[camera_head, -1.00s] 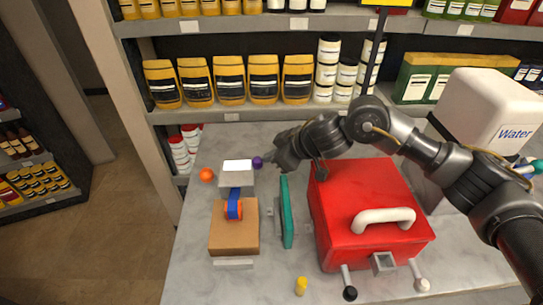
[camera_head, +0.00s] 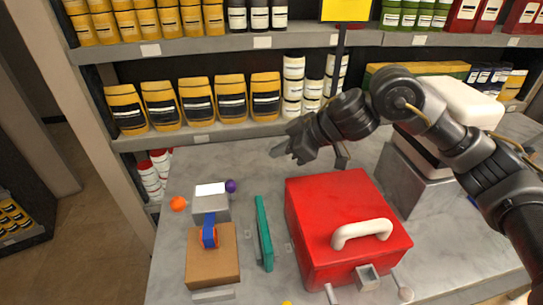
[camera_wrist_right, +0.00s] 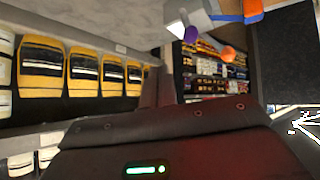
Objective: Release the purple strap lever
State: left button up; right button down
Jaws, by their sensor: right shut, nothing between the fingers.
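The purple knob (camera_head: 231,186) sticks out at the right of a small grey box (camera_head: 211,207) with a white top. An orange knob (camera_head: 178,203) is on the box's left side. In the wrist view the purple knob (camera_wrist_right: 190,33) and orange knob (camera_wrist_right: 228,54) show near the top. A blue strap with an orange part (camera_head: 209,235) runs from the box to a brown block (camera_head: 213,262). My right gripper (camera_head: 276,153) is shut and empty, above and right of the purple knob, clear of it, pointing left. My left gripper is not in view.
A teal plate (camera_head: 264,232) stands upright right of the brown block. A red case (camera_head: 335,205) with a white handle (camera_head: 362,235) sits beyond it. Shelves with yellow bottles (camera_head: 195,100) line the back. A white container (camera_head: 462,100) stands at the right.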

aim_at(230, 187)
jog(key=k, duration=1.5)
